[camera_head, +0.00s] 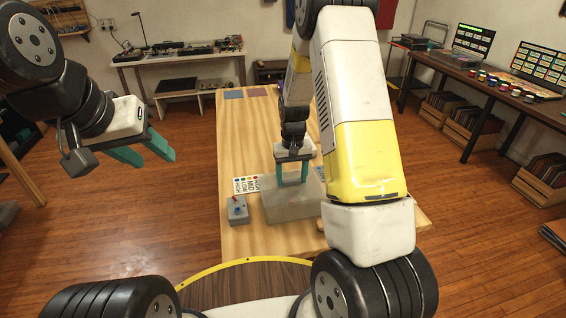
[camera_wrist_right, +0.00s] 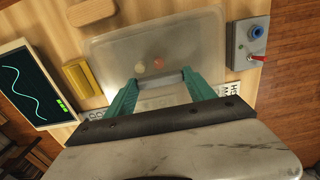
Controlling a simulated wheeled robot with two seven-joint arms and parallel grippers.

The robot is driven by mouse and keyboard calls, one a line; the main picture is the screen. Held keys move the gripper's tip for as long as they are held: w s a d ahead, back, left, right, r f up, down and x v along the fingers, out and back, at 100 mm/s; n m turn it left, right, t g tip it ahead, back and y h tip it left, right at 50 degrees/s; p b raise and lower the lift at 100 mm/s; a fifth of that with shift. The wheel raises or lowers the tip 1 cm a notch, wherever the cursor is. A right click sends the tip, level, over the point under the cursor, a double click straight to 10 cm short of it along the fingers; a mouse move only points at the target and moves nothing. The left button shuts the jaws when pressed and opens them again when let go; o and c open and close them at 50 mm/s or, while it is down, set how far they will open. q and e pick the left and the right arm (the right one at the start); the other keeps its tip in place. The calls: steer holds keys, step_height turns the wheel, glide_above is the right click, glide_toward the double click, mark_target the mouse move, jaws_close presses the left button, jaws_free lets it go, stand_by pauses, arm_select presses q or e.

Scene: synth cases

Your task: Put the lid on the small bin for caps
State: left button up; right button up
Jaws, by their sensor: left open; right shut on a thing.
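The small bin (camera_head: 292,207) is a translucent grey box on the wooden table in the head view. A translucent lid (camera_wrist_right: 110,50) covers it from above in the right wrist view. Two small round caps, one pale and one reddish, show faintly through it. My right gripper (camera_head: 292,177) points down over the bin, its green fingers shut on the lid's grey handle; it also shows in the right wrist view (camera_wrist_right: 162,84). I cannot tell whether the lid touches the bin's rim. My left gripper (camera_head: 142,153) is open and empty, off to the left above the floor.
A control box (camera_head: 238,209) with a blue knob and red switch stands left of the bin, near a printed card (camera_head: 246,184). The right wrist view shows a screen (camera_wrist_right: 35,85), a yellow block (camera_wrist_right: 83,78) and a wooden block (camera_wrist_right: 92,11) nearby. The table's far part is mostly clear.

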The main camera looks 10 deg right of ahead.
mark_target(292, 180)
steer(key=shift+f, duration=0.15)
steer(key=o, duration=1.5)
step_height(292, 180, up, 6)
steer(key=shift+r, duration=0.9)
